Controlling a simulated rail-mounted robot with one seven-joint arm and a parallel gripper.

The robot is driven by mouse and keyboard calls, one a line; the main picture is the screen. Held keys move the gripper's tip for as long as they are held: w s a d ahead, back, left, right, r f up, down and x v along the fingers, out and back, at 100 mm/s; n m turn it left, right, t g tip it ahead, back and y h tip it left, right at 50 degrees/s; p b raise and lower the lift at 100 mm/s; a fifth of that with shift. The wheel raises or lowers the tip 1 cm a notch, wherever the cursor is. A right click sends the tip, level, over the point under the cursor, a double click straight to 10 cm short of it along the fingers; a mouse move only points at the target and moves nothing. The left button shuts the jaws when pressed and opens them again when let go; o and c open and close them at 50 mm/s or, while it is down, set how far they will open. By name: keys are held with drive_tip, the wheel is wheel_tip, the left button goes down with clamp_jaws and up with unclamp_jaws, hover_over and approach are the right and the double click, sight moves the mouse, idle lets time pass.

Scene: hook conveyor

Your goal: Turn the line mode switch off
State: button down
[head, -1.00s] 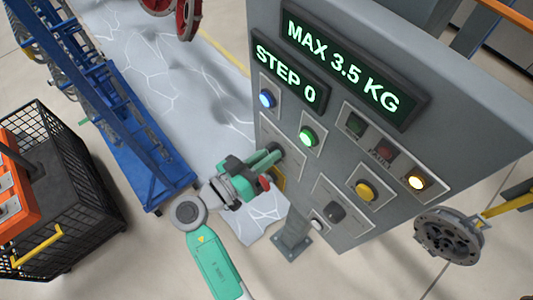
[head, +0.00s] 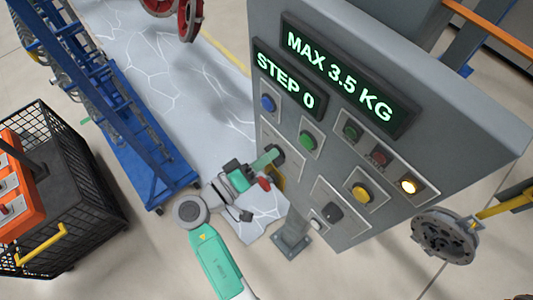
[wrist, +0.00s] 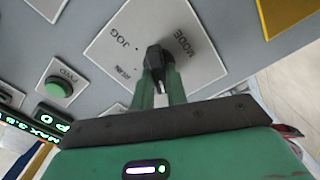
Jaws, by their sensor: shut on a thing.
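The line mode switch is a black knob (wrist: 157,58) on a light plate (wrist: 118,48) marked MODE and JOG, with smaller lettering that is hard to read. My gripper (wrist: 160,75) is shut on the knob, with one green finger on each side. The knob lies roughly in line with the fingers, and part of the plate's lower side is hidden behind my gripper. In the head view my gripper (head: 266,160) reaches the lower left of the grey control panel (head: 350,205), and the switch is mostly hidden there.
A blue rack (head: 130,140) and black crate (head: 95,215) stand left.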

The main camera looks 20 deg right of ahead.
drive_tip(key=shift+n+p, duration=0.45)
drive_tip(key=shift+n, duration=0.65)
drive_tip(key=c, duration=1.4)
unclamp_jaws()
drive_tip(key=b+v, duration=0.1)
drive_tip(key=v, duration=0.6)
drive_tip(key=shift+a, duration=0.4)
